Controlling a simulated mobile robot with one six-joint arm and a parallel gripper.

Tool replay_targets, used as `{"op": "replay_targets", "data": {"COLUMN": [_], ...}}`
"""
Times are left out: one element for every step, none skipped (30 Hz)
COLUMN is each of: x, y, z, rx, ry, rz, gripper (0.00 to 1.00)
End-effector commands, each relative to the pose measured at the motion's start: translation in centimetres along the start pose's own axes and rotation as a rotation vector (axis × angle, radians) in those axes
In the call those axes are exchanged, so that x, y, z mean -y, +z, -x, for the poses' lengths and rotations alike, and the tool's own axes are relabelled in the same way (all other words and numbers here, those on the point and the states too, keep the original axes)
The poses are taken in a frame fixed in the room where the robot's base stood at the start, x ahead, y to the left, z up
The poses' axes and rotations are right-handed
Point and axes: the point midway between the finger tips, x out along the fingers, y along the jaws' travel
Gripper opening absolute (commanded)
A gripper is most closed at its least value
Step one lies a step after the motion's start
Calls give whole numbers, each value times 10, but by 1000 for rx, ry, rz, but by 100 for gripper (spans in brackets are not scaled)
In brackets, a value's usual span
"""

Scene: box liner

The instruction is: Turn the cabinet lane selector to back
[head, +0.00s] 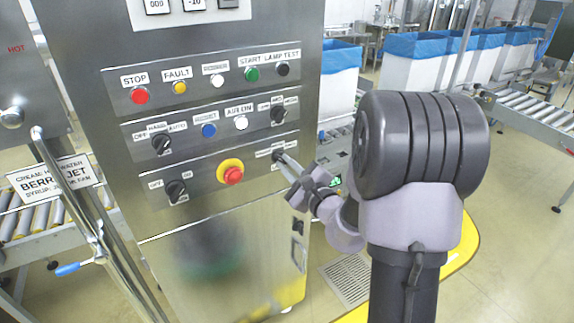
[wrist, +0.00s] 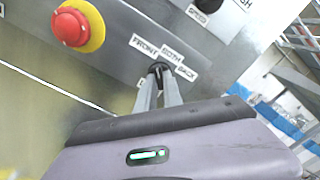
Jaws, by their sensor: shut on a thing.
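The lane selector (wrist: 158,69) is a small black knob at the right end of the cabinet's lowest control row. In the wrist view its labels (wrist: 172,57) read FRONT, BOTH and BACK. My gripper (wrist: 160,84) is shut on the knob, with its two thin fingers on either side of it. The fingers cover much of the knob, so I cannot tell which label it points to. In the head view my gripper (head: 279,158) reaches the panel from the right, and the knob is mostly hidden there.
A red emergency button (head: 233,175) on a yellow ring sits left of the selector. Another black selector (head: 278,115) is above, and one (head: 176,191) is at lower left. The steel cabinet (head: 220,255) is bare below. Blue-lined bins (head: 412,60) stand behind at right.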

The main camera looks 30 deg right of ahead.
Motion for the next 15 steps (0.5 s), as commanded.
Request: {"op": "replay_targets", "data": {"x": [0,0,0,0,0,0,0,0,0,0,0,1,1,1,1], "y": [0,0,0,0,0,0,0,0,0,1,1,1,1,1,1], "z": [0,0,0,0,0,0,0,0,0,0,0,0,0,0,0], "rx": [0,0,0,0,0,0,-1,-1,-1,-1,-1,-1,-1,-1,-1], "ry": [0,0,0,0,1,1,1,1,1,1,1,1,1,1,1], "rz": [-2,-4,-9,-15,-21,-34,-46,-58,-80,-97,-117,-146,-170,-194,-229], "gripper": [0,0,0,0,0,0,0,0,0,0,0,0,0,0,0]}}
